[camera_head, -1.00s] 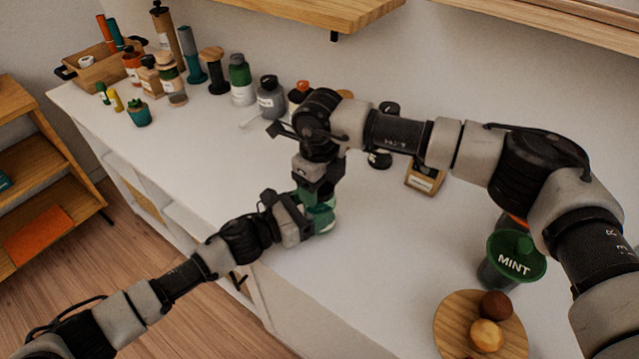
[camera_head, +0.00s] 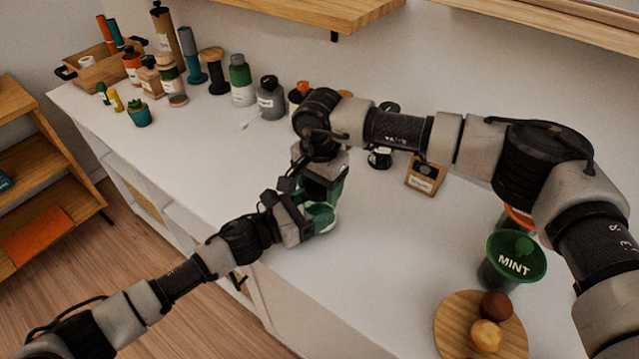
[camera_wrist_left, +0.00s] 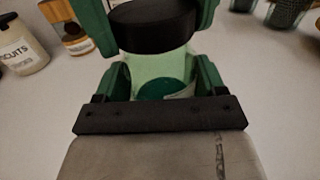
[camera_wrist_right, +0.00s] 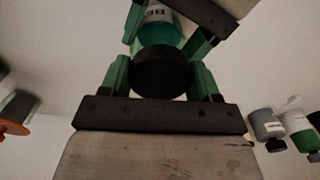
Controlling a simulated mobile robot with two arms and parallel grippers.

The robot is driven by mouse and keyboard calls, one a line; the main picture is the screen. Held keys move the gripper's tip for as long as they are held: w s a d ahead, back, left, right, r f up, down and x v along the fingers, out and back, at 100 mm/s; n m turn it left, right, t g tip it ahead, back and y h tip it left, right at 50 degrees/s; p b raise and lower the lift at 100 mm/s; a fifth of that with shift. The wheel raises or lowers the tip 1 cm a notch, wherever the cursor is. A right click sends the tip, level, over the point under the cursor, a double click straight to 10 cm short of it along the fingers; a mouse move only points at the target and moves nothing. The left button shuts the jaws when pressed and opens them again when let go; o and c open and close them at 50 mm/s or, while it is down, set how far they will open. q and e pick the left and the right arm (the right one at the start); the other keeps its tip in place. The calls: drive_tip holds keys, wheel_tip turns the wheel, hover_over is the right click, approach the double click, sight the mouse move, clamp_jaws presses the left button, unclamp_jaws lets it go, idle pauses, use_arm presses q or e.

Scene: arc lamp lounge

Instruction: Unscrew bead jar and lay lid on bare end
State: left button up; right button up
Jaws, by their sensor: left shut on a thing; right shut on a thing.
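The bead jar is a translucent green jar (camera_head: 323,216) with a white label, near the front edge of the white counter (camera_head: 390,260). Its black lid (camera_wrist_left: 152,28) sits on the jar's mouth in the left wrist view; the lid (camera_wrist_right: 160,72) also shows in the right wrist view, with part of the label beyond it. My left gripper (camera_head: 306,214) is shut around the jar's body from the side. My right gripper (camera_head: 322,188) comes from above and is shut on the lid. In the head view the grippers hide the lid and much of the jar.
A green-lidded MINT container (camera_head: 515,258) and a round wooden board (camera_head: 455,325) with balls stand at the right. Bottles, including a grey one (camera_head: 271,100), and a wooden tray (camera_head: 95,72) line the back left.

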drive_tip(key=shift+r, duration=0.2)
idle(0.4)
drive_tip(key=shift+r, duration=0.9)
drive_tip(key=shift+r, duration=0.15)
drive_tip(key=shift+r, duration=1.9)
use_arm(q)
drive_tip(key=o, duration=1.8)
drive_tip(key=shift+a, duration=0.1)
